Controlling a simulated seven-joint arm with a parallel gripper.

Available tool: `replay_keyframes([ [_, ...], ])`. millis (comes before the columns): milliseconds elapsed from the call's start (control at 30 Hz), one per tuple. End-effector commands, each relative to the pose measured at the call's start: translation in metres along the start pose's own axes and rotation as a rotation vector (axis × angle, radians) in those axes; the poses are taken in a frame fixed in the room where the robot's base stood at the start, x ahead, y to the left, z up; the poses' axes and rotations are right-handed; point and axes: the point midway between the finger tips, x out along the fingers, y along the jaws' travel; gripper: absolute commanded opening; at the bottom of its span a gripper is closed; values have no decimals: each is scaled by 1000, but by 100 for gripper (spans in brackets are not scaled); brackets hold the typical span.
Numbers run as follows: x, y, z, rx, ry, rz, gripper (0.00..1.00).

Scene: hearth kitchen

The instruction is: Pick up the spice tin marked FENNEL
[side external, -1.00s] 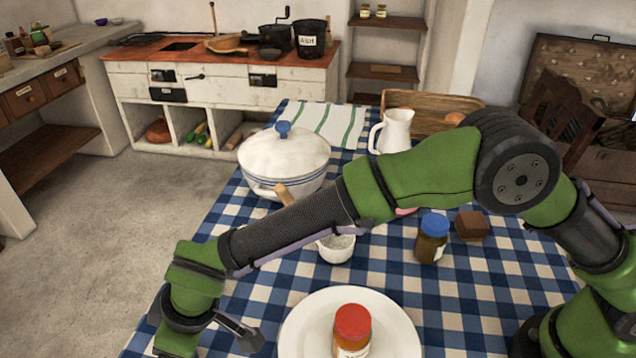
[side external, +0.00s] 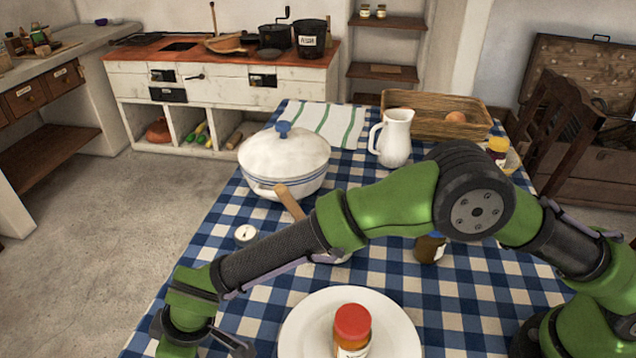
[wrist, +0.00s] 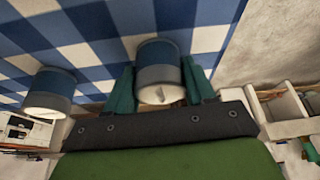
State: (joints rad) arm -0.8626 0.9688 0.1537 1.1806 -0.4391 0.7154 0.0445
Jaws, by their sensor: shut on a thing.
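In the wrist view my gripper (wrist: 158,78) is shut on a round tin (wrist: 158,50) with a blue-grey side and a pale end. Its two teal fingers press on either side of it. No lettering shows on the tin, so I cannot read its name. A second similar blue tin (wrist: 52,88) with a pale end stands apart to the left. In the side view my gripper (side external: 232,346) is low at the bottom left, partly cut off by the frame edge, and the held tin is not visible there.
A white plate (side external: 396,330) bears a red-lidded jar (side external: 352,325). A blue-lidded brown jar (side external: 430,250) is partly behind my arm. A small white round item (side external: 245,234), lidded pot (side external: 283,160), jug (side external: 396,138) and wooden tray (side external: 420,124) stand farther back.

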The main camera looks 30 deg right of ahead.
Motion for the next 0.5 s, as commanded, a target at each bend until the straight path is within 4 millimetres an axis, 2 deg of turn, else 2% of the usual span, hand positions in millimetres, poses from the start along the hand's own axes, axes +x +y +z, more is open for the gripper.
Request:
replay_keyframes([
  [100,0,0,0,0,1,0,22],
  [367,-2,0,-1,0,1,0,22],
  [500,-11,0,-5,1,2,0,22],
])
